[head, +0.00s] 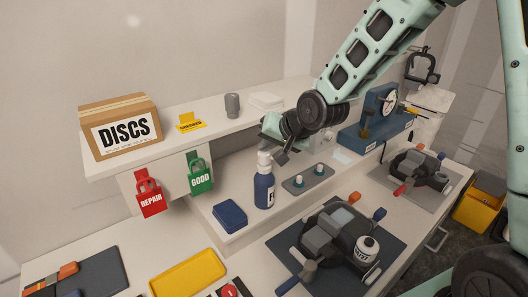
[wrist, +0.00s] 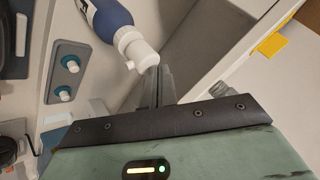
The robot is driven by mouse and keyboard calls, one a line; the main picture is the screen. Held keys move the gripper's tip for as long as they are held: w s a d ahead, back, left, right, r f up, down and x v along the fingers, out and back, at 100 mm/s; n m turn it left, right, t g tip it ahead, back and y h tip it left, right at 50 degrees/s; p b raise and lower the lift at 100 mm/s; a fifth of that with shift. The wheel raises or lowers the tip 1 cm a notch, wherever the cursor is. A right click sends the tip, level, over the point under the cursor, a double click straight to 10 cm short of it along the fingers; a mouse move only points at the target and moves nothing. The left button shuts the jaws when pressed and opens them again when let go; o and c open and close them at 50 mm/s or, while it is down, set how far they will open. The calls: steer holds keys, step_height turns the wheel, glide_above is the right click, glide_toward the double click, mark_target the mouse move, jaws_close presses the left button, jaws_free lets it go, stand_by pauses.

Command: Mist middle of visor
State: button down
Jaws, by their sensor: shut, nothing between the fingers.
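A blue spray bottle (head: 263,190) with a white spray head stands upright on the raised shelf of the bench. In the wrist view the bottle (wrist: 107,18) enters from the top, its white nozzle beside my fingertips. My gripper (head: 279,159) is at the height of the spray head, just to its right. Its fingers (wrist: 158,72) are together and hold nothing; I cannot tell whether they touch the nozzle. A dark mask-like piece (head: 328,236) with grey panels lies on a dark mat in front. Which panel is the visor is unclear.
A grey plate with two teal-ringed knobs (head: 307,179) lies right of the bottle, and a blue box (head: 230,215) lies left. A second mask (head: 415,165) is farther right. Red and green tags hang left.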

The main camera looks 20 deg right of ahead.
mark_target(267, 154)
steer(key=shift+f, duration=0.2)
steer(key=shift+r, duration=0.1)
steer(key=shift+r+p, duration=0.9)
steer(key=shift+r, duration=0.15)
step_height(267, 154, up, 6)
steer(key=p, duration=0.5)
stand_by(0.4)
